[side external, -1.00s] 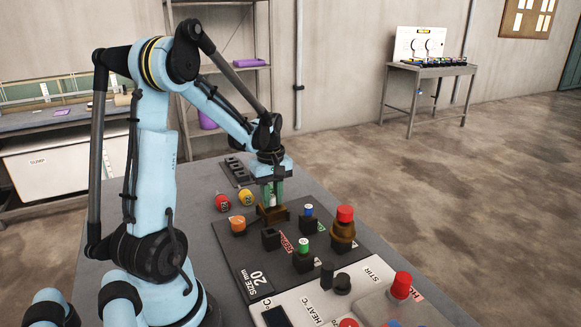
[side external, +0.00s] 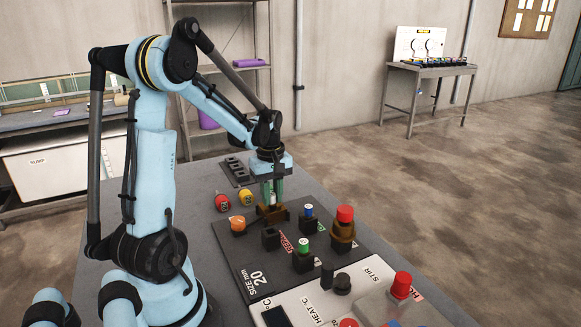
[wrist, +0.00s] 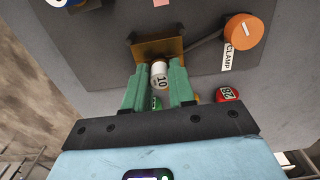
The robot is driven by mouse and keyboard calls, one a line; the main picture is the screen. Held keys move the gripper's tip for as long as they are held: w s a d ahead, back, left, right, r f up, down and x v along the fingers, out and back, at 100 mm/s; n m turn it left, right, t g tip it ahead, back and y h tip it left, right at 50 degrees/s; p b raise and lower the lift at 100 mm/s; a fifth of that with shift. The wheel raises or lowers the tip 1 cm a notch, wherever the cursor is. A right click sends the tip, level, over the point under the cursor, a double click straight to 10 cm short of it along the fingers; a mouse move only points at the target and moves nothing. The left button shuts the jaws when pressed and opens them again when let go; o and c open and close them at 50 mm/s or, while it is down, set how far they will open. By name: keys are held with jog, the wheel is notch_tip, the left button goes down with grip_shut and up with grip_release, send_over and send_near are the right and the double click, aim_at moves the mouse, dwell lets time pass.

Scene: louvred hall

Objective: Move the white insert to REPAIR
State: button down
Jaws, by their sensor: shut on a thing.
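The white insert, marked 10, shows in the wrist view (wrist: 160,76) between the green fingers of my gripper (wrist: 159,70). My gripper is shut on it. In the side view my gripper (side external: 272,194) points down, with the insert's white body showing between its fingers, just above the brown holder (side external: 273,213). The holder shows in the wrist view too (wrist: 150,48); I cannot tell whether the insert's lower end is clear of it. A black socket (side external: 270,239) with an open top stands in front, beside a red label (side external: 287,244) that I cannot read fully.
Black sockets hold a blue-topped insert (side external: 308,211) and a green-topped insert (side external: 304,244). A red-capped brown piece (side external: 344,224) stands right. An orange knob (side external: 238,223) is left of the holder. Red (side external: 222,202) and yellow (side external: 246,197) round pieces lie behind. A hotplate is in front.

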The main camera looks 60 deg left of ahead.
aim_at(272, 194)
jog(key=shift+r, duration=3.85)
jog(key=s+d+r, duration=0.2)
jog(key=s+d, duration=0.3)
jog(key=d, duration=0.5)
jog(key=shift+w+f, duration=0.15)
jog(key=shift+f, duration=3.3)
jog(key=shift+f, duration=0.25)
jog(key=shift+f, duration=0.85)
